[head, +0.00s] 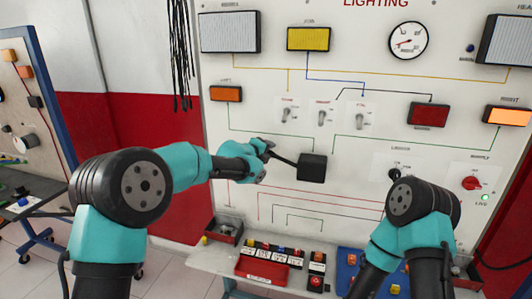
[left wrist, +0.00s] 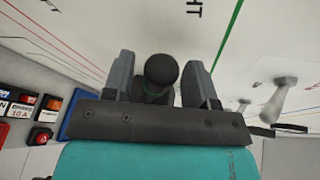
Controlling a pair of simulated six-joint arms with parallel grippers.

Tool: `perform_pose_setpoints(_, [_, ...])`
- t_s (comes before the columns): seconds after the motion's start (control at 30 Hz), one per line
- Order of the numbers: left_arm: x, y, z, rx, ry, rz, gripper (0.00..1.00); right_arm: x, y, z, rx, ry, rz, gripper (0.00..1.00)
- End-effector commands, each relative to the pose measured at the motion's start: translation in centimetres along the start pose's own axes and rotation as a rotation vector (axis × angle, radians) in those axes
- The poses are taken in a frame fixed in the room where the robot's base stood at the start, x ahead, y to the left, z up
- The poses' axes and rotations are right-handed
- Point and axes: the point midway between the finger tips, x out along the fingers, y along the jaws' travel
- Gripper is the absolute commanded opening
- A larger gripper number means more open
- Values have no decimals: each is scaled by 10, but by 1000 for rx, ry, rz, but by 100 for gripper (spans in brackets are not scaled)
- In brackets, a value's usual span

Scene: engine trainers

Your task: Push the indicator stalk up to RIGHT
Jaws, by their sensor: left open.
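The indicator stalk (head: 285,160) is a thin black lever that sticks out to the left of a black box (head: 312,167) on the white panel. It points left and slightly upward. My left gripper (head: 266,148) is at the stalk's outer end. In the left wrist view, the stalk's round black knob (left wrist: 161,69) sits between the two open fingers, with gaps visible beside it. Whether a finger touches the stalk I cannot tell. The orange RIGHT lamp (head: 508,116) is brightly lit. The left orange lamp (head: 226,93) is dimmer. My right gripper is hidden.
Three toggle switches (head: 322,116) sit above the box. A red rotary switch (head: 471,183) is at right. A bench (head: 205,259) below holds a red tray (head: 262,270), fuses and a blue mat. My right arm stands in front of the panel's lower right.

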Motion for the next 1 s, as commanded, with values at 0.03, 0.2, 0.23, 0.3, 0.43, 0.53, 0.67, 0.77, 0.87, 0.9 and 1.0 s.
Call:
perform_pose_setpoints(0.03, [0, 0, 0, 0, 0, 0, 52, 0, 0, 0, 0, 0, 0, 43])
perform_pose_setpoints(0.2, [-5, 0, 0, -1, 0, 0, 52, 0, 0, 0, 0, 0, 0, 43])
perform_pose_setpoints(0.23, [-6, 0, 0, -1, 0, 0, 52, 0, 0, 0, 0, 0, 0, 43])
perform_pose_setpoints(0.3, [-12, 0, 0, -1, 0, 1, 52, 0, 0, 0, 0, 0, 0, 43])
perform_pose_setpoints(0.43, [-29, 0, 0, -2, 0, 0, 52, 0, 0, 0, 0, 0, 0, 43])
perform_pose_setpoints(0.53, [-45, -1, 1, 0, -1, -1, 52, 0, 0, 0, 0, 0, 0, 43])
perform_pose_setpoints(0.67, [-67, -1, 1, -1, -1, -1, 52, 0, 0, 0, 0, 0, 0, 43])
perform_pose_setpoints(0.77, [-84, 0, 0, 0, 0, 0, 52, 0, 0, 0, 0, 0, 0, 43])
perform_pose_setpoints(0.87, [-100, 0, 0, 0, 0, -1, 52, 0, 0, 0, 0, 0, 0, 43])
perform_pose_setpoints(0.9, [-107, -1, 1, 0, -1, -1, 52, 0, 0, 0, 0, 0, 0, 43])
perform_pose_setpoints(1.0, [-124, 0, 1, 0, -1, -1, 52, 0, 0, 0, 0, 0, 0, 43])
